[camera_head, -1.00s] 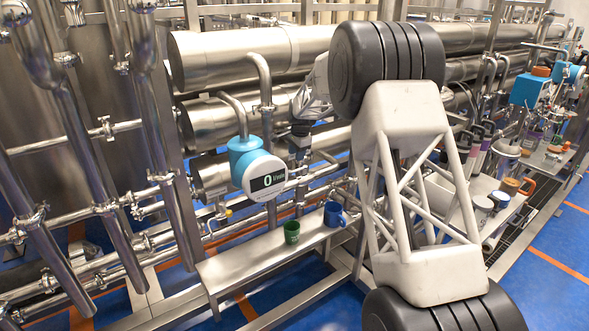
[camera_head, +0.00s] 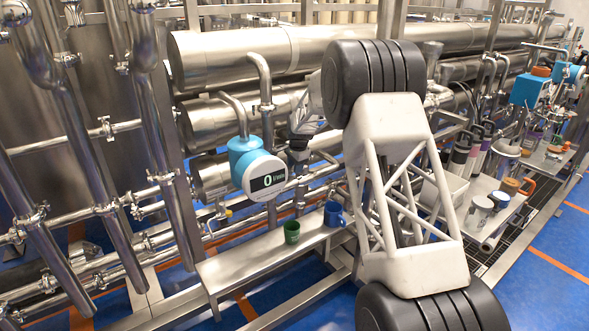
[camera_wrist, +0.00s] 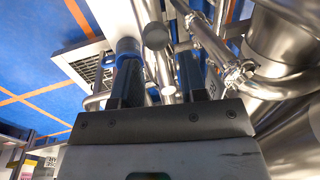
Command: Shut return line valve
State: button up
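My gripper (camera_wrist: 158,65) is open in the wrist view, its two dark fingers apart. A steel cylinder with a round end (camera_wrist: 155,37) shows between and beyond the fingertips. I cannot tell whether it belongs to the return line valve. In the head view my wrist (camera_head: 300,140) is beside the pipes, right of the white round flow meter (camera_head: 265,180), which reads 0. The fingertips are not clear there. No valve handle is plain in either view. A small yellowish fitting (camera_head: 228,213) sits on the pipe below left of the meter.
A steel shelf (camera_head: 235,272) below carries a green mug (camera_head: 292,232) and a blue mug (camera_head: 334,214). The blue mug (camera_wrist: 128,48) is near the left finger in the wrist view. Bottles and containers (camera_head: 480,205) stand to the right.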

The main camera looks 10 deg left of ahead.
jog(key=shift+w+a+f, duration=0.1)
jog(key=shift+f, duration=0.55)
grip_shut()
jog(key=shift+n, duration=0.4)
jog(key=d+n+g, duration=0.3)
jog(key=d+n, duration=0.5)
jog(key=n, duration=0.9)
jog(key=shift+w, duration=0.3)
jog(key=shift+d, duration=0.1)
